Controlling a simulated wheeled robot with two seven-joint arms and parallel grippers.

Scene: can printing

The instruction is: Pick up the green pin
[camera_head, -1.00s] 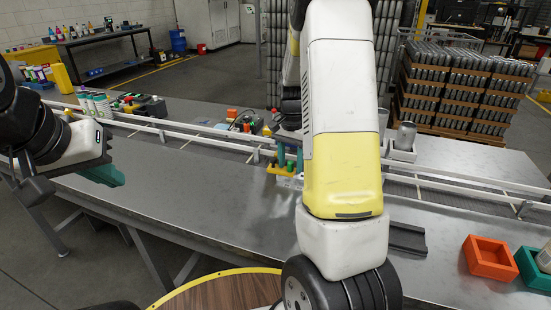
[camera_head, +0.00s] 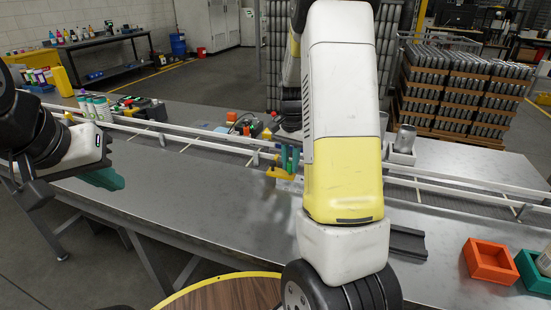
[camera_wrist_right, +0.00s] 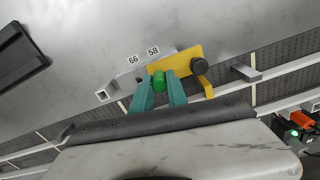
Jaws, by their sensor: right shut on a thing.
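In the right wrist view, the green pin (camera_wrist_right: 158,83) stands between the two teal fingertips of my right gripper (camera_wrist_right: 159,88), at the edge of a yellow bracket (camera_wrist_right: 181,60). My right gripper is shut on the pin. In the head view the same teal fingers (camera_head: 289,158) show beside the yellow bracket (camera_head: 276,172), at the near side of the conveyor; the pin cannot be made out clearly there. My left gripper (camera_head: 103,178) is over the left part of the metal table, away from the pin; its teal fingers overlap, so their opening is unclear.
Conveyor rails (camera_head: 210,145) cross the table (camera_head: 190,205). An orange box (camera_head: 488,261) and a green box (camera_head: 534,270) stand at the right. A metal can (camera_head: 405,139) stands behind the conveyor.

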